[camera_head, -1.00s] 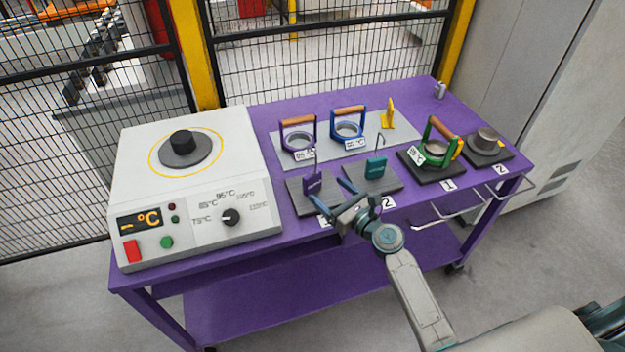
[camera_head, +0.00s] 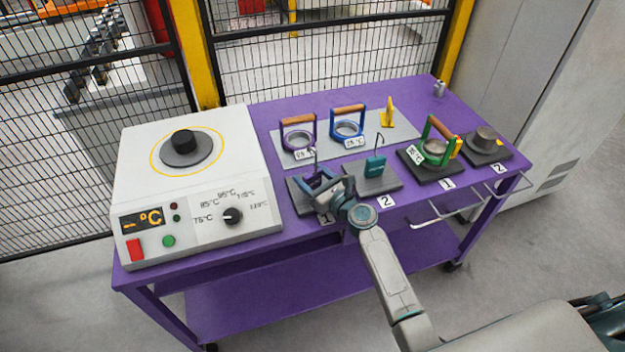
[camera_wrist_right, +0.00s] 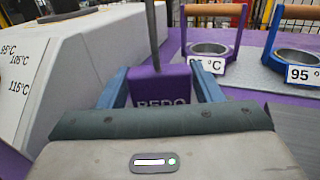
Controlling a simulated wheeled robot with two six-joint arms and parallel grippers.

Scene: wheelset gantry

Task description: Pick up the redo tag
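The redo tag (camera_wrist_right: 161,88) is a purple block with "REDO" lettering and a thin upright rod, seen in the right wrist view. In the head view the tag (camera_head: 314,181) stands on the left dark plate (camera_head: 301,205), partly hidden by my right gripper. My right gripper (camera_head: 318,184) has its blue fingers spread, one on each side of the tag. In the right wrist view the gripper (camera_wrist_right: 163,78) looks open; whether the fingers touch the tag is unclear. My left gripper is not in view.
A teal tag (camera_head: 375,166) stands on the neighbouring dark plate (camera_head: 390,183). Purple- (camera_head: 298,137) and blue-framed (camera_head: 348,124) rings with wooden handles stand behind. The heater box (camera_head: 250,190) is close on the left. A green-framed ring (camera_head: 435,145) stands to the right.

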